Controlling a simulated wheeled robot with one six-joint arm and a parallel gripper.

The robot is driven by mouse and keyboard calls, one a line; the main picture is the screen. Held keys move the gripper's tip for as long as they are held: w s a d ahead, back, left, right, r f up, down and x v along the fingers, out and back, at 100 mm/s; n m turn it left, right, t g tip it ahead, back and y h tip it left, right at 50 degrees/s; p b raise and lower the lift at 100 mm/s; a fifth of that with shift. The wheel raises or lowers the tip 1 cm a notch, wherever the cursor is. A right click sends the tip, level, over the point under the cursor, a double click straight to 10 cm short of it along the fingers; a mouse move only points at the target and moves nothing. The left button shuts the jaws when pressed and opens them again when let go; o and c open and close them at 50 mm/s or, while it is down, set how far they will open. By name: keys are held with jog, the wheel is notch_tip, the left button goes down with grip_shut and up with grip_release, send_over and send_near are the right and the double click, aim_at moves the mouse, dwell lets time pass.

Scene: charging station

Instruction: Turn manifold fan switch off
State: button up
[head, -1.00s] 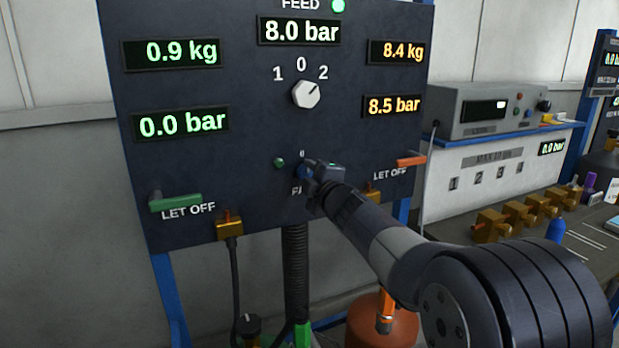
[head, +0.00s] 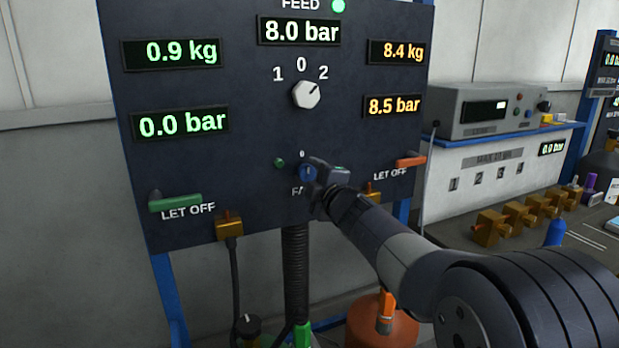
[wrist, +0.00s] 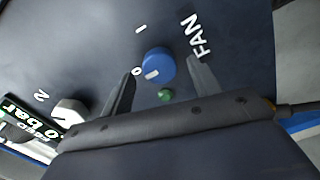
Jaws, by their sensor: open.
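The fan switch is a round blue knob (head: 307,173) low on the dark panel, above the partly hidden FAN label. In the wrist view the blue knob (wrist: 160,64) has a white mark on the side towards the 0, and a 1 stands to its upper left. I cannot tell the exact setting from the mark. A small green lamp (wrist: 165,96) beside the knob looks dim. My gripper (head: 317,182) is at the knob, partly covering it in the head view. In the wrist view my gripper (wrist: 162,69) is open, its fingers on either side of the knob, with gaps showing.
Above is a white selector knob (head: 306,95) marked 1, 0, 2. A green LET OFF handle (head: 176,203) sits at the left and a red one (head: 410,161) close right of my gripper. A bench with brass fittings (head: 490,226) stands at the right.

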jog(key=v, duration=0.9)
jog(key=shift+w+a, duration=0.1)
jog(key=shift+w, duration=0.05)
jog(key=x, duration=1)
jog(key=shift+w+a, duration=0.1)
jog(key=shift+w, duration=0.2)
jog(key=shift+s, duration=0.1)
